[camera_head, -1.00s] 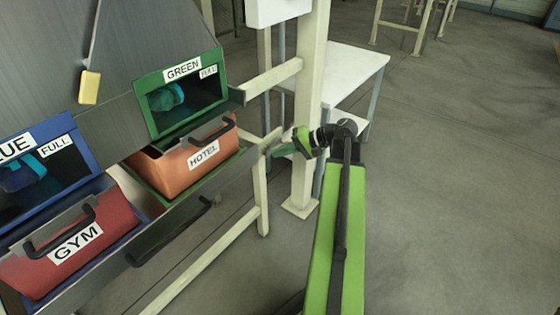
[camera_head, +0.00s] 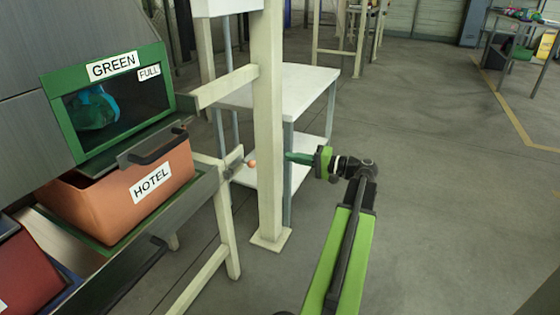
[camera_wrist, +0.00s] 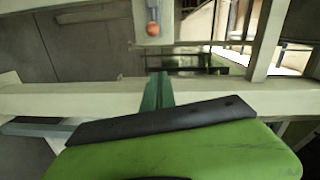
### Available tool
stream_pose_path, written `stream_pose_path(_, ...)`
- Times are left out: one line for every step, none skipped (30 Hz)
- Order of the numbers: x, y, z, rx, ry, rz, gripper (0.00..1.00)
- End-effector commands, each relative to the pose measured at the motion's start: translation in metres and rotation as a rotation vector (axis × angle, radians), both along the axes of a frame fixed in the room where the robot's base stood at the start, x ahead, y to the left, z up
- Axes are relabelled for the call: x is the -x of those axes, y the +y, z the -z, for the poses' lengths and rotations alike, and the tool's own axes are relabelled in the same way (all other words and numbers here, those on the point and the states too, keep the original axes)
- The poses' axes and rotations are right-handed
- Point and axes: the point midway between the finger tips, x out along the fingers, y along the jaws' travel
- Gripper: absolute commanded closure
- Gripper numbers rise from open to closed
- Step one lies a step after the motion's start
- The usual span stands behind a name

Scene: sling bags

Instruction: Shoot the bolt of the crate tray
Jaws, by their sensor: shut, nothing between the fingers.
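The crate tray (camera_head: 190,207) holds the orange HOTEL crate (camera_head: 125,197) under the green-framed opening. At the tray's right end is a grey bolt fitting with a small round orange knob (camera_head: 252,163). The knob also shows in the wrist view (camera_wrist: 153,29), near the top, on a pale plate. My gripper (camera_head: 288,157) is to the right of the knob, clearly apart from it, and points left towards it. Its green fingers are shut and empty; they also show in the wrist view (camera_wrist: 157,92), below the knob. I cannot tell how far the bolt is in.
A cream upright post (camera_head: 268,130) stands close by the knob and my fingers. A white shelf table (camera_head: 290,85) is behind it. A red crate (camera_head: 25,265) is at lower left. Open floor (camera_head: 450,210) lies to the right.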

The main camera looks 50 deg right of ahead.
Motion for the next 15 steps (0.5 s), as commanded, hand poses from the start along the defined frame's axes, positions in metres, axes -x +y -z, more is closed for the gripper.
stream_pose_path(-0.010,0.004,0.001,0.000,0.001,-0.004,1.00)
stream_pose_path(-0.016,0.006,0.001,0.000,0.001,-0.004,1.00)
stream_pose_path(-0.025,0.008,0.002,0.000,0.001,-0.004,1.00)
stream_pose_path(-0.031,0.010,0.002,0.000,0.001,-0.005,1.00)
stream_pose_path(-0.037,0.012,0.003,0.000,0.001,-0.005,1.00)
stream_pose_path(-0.046,0.014,0.003,0.000,0.001,-0.005,1.00)
stream_pose_path(-0.052,0.016,0.003,0.000,0.001,-0.005,1.00)
stream_pose_path(-0.059,0.018,0.004,0.000,0.001,-0.005,1.00)
stream_pose_path(-0.068,0.020,0.004,0.000,0.001,-0.005,1.00)
stream_pose_path(-0.074,0.022,0.004,0.000,0.001,-0.005,1.00)
stream_pose_path(-0.080,0.024,0.005,0.000,0.001,-0.005,1.00)
stream_pose_path(-0.083,0.030,0.006,0.000,0.001,-0.004,1.00)
stream_pose_path(-0.080,0.038,0.008,0.000,0.001,-0.003,1.00)
stream_pose_path(-0.079,0.043,0.009,0.000,0.001,-0.003,1.00)
stream_pose_path(-0.078,0.049,0.010,0.000,0.001,-0.003,1.00)
